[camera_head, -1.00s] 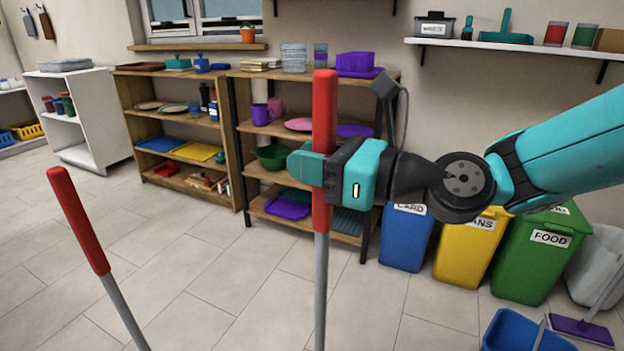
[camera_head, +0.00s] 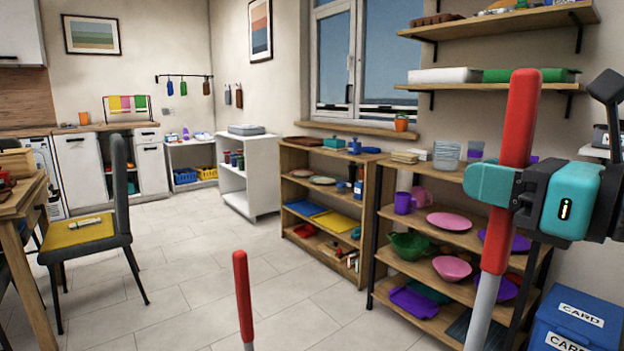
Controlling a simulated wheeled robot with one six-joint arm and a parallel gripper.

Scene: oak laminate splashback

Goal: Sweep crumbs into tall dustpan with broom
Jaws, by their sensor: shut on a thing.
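My gripper (camera_head: 512,196) is at the right of the head view, shut on a red handle grip (camera_head: 520,118) with a grey pole (camera_head: 481,308). The pole stands nearly upright, leaning slightly. A second red-topped handle (camera_head: 242,285) stands lower in the middle, apart from my gripper. The lower ends of both poles are out of frame, so I cannot tell which is the broom and which the dustpan. No crumbs are in view.
A wooden table (camera_head: 14,205) and a chair with a yellow seat (camera_head: 90,235) stand at the left. Wooden shelves (camera_head: 370,235) with dishes line the wall. A blue card bin (camera_head: 577,318) is at the lower right. The tiled floor (camera_head: 185,275) between is clear.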

